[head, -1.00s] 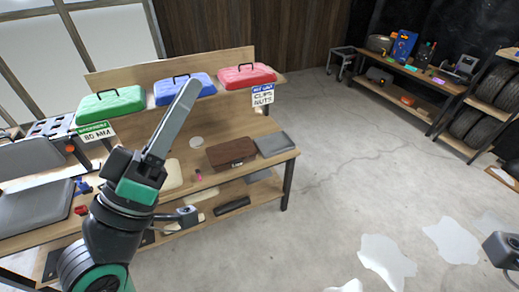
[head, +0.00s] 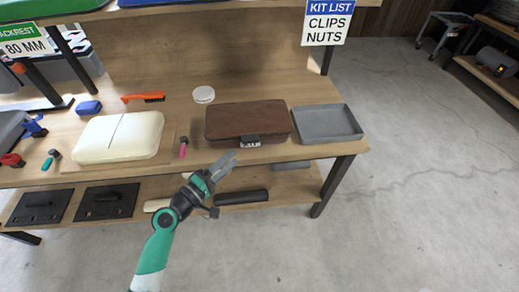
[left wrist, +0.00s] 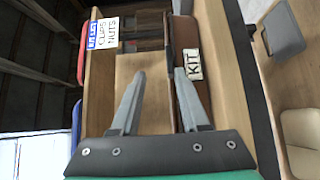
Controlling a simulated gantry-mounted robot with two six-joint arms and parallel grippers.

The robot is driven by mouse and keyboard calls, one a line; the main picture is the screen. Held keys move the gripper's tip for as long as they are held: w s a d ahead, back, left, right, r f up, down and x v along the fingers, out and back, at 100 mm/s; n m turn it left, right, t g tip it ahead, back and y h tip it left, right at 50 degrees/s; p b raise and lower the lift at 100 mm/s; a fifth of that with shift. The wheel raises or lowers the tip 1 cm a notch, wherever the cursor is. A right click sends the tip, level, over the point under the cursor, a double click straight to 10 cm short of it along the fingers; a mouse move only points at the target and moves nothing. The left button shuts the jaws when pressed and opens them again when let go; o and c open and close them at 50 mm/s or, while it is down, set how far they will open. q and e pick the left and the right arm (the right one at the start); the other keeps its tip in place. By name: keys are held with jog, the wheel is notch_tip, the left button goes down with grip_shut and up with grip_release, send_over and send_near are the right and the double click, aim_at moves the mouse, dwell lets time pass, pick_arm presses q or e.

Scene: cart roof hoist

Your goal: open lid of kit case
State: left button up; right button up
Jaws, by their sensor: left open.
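The brown kit case (head: 240,117) lies on the wooden workbench with its lid down. A dark latch or handle and a white tag (head: 250,143) are on its front edge. In the left wrist view the case (left wrist: 183,32) appears sideways at the right, and its tag (left wrist: 193,65) reads KIT. My left gripper (head: 228,160) is just in front of and below the case's front edge, near the tag. In the left wrist view its fingers (left wrist: 160,75) are apart with nothing between them; one fingertip is close to the tag. Contact cannot be told. My right gripper is not in view.
A grey open tray (head: 327,123) stands right of the case. A pink-tipped tool (head: 183,147), a cream case (head: 120,137) and a white round lid (head: 204,94) lie to the left. A hanging sign (head: 326,24) is above. A lower shelf holds a dark roll (head: 241,197).

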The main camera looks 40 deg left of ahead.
aim_at(249, 143)
pick_arm(q)
jog(key=w+b, duration=0.1)
jog(key=w, duration=0.2)
jog(key=w+f+b, duration=0.1)
jog(key=w, duration=0.3)
jog(key=w+a+b, duration=0.1)
jog(key=w, duration=0.2)
jog(key=shift+w+a+f, duration=0.1)
jog(key=shift+w+f, duration=0.15)
jog(key=shift+f, duration=0.15)
jog(key=shift+w+r, duration=0.1)
jog(key=shift+w, duration=0.25)
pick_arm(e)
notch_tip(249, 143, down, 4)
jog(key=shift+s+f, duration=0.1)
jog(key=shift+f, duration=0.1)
pick_arm(q)
jog(key=shift+c, duration=0.2)
grip_shut()
